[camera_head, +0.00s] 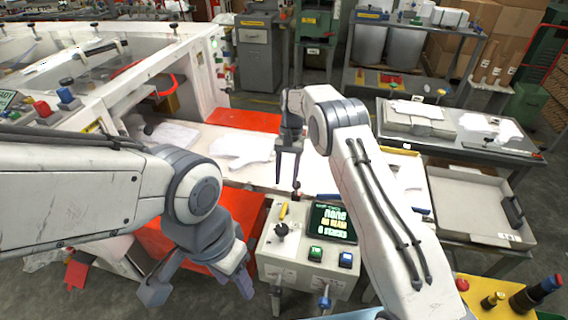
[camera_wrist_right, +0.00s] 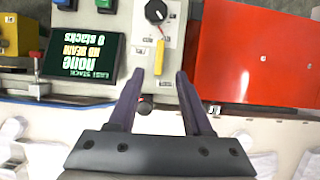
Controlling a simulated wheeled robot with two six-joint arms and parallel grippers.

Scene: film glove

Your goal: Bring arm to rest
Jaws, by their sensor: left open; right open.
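My right gripper (camera_head: 288,187) hangs over the white work surface, just behind the control box (camera_head: 290,273). It is open with nothing between its fingers. In the right wrist view my right gripper (camera_wrist_right: 160,75) points at the edge of the control box, near the yellow lever (camera_wrist_right: 160,57) and below the black knob (camera_wrist_right: 156,11). Whether it touches the box is unclear. My left gripper (camera_head: 198,288) is open and empty, low at the front left, in front of the red panel (camera_head: 170,240).
White glove-like film pieces (camera_head: 243,147) lie on the work surface behind my right gripper. The box's display (camera_head: 333,224) is lit. A grey tray (camera_head: 470,205) stands to the right. A white machine frame (camera_head: 120,80) stands at the left.

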